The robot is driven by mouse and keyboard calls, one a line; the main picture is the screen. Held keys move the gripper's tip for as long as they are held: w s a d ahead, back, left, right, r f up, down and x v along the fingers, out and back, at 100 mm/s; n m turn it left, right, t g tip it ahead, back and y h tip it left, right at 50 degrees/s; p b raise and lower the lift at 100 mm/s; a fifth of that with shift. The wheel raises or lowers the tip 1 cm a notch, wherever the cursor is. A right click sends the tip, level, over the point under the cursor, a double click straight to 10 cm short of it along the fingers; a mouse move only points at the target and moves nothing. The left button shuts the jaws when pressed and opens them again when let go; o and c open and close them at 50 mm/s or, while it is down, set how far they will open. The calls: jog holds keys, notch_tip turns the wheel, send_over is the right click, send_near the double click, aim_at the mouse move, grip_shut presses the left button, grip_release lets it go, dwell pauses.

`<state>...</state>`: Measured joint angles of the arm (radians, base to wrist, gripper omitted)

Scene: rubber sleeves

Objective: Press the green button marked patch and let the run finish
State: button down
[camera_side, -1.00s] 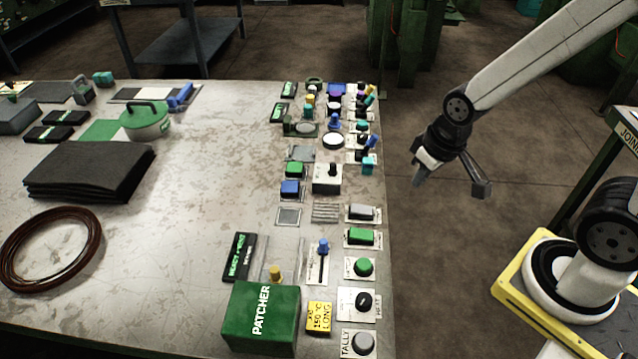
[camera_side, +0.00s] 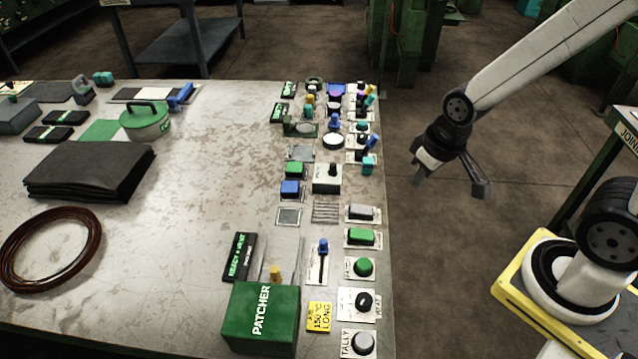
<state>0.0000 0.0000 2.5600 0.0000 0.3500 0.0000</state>
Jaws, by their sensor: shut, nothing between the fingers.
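A round green button (camera_side: 363,267) sits on a small white plate near the right edge of the table, with small lettering too small to read surely. A green rectangular button (camera_side: 361,237) sits just behind it. The green box lettered PATCHER (camera_side: 262,318) stands at the front, with a dark display (camera_side: 239,257) with green lettering behind it. My gripper (camera_side: 419,176) is shut and empty, in the air beyond the table's right edge, well away from both green buttons.
A black knob (camera_side: 363,302) and a grey button (camera_side: 363,343) lie in front of the round green button. A blue-topped slider (camera_side: 322,248) and yellow sign (camera_side: 319,316) are to its left. Many small controls crowd behind. The table's middle is clear.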

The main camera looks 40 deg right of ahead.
dwell(0.6)
jog(key=m+g+y, duration=0.1)
jog(key=m+y, duration=0.8)
jog(key=m, duration=2)
send_over(368, 262)
notch_tip(368, 262, down, 8)
jog(key=shift+f, duration=0.2)
jog(key=shift+f, duration=4.25)
